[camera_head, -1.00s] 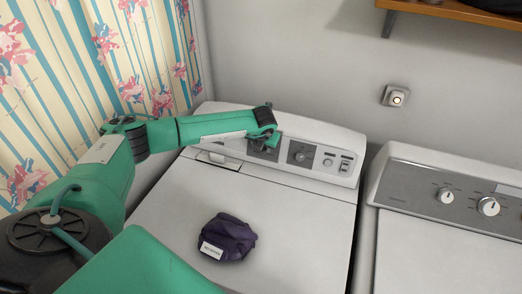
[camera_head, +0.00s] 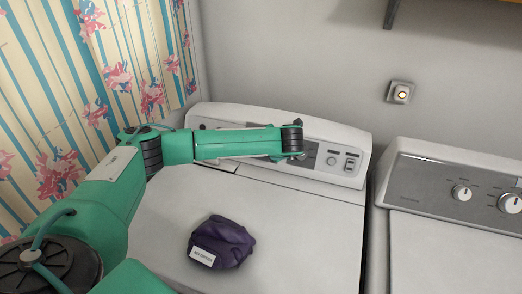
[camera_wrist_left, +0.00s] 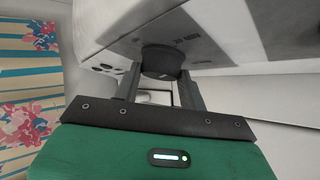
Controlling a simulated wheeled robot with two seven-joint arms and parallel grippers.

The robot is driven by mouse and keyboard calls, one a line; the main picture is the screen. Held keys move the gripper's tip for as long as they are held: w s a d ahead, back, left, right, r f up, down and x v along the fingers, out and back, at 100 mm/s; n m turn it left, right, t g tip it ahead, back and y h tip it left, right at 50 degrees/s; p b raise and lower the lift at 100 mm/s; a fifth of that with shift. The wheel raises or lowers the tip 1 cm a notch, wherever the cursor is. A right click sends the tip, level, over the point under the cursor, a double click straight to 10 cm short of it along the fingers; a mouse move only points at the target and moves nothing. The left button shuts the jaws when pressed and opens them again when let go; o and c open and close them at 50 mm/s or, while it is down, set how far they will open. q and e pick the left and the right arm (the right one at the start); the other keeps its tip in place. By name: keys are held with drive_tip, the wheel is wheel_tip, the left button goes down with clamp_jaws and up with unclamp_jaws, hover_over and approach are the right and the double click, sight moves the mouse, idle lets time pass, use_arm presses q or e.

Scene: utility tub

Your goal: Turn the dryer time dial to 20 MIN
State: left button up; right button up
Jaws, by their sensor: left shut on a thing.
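The dryer dial (camera_wrist_left: 160,62) is a dark round knob in the left wrist view, between the two fingers of my left gripper (camera_wrist_left: 160,92). The fingers are shut on its sides. My right gripper is not in view.
A dark purple cloth bundle with a white label (camera_head: 221,242) lies on the left machine's lid. A second white machine (camera_head: 430,235) with white knobs stands to the right. A wall switch (camera_head: 400,92) and a shelf are above. A floral curtain (camera_head: 95,60) hangs at left.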

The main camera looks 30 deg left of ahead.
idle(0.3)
use_arm(q)
drive_tip(key=o, duration=1)
drive_tip(key=shift+f, duration=0.1)
drive_tip(key=shift+c, duration=0.2)
drive_tip(key=v, duration=1.3)
drive_tip(key=shift+d+b, duration=0.45)
drive_tip(key=shift+s, duration=0.1)
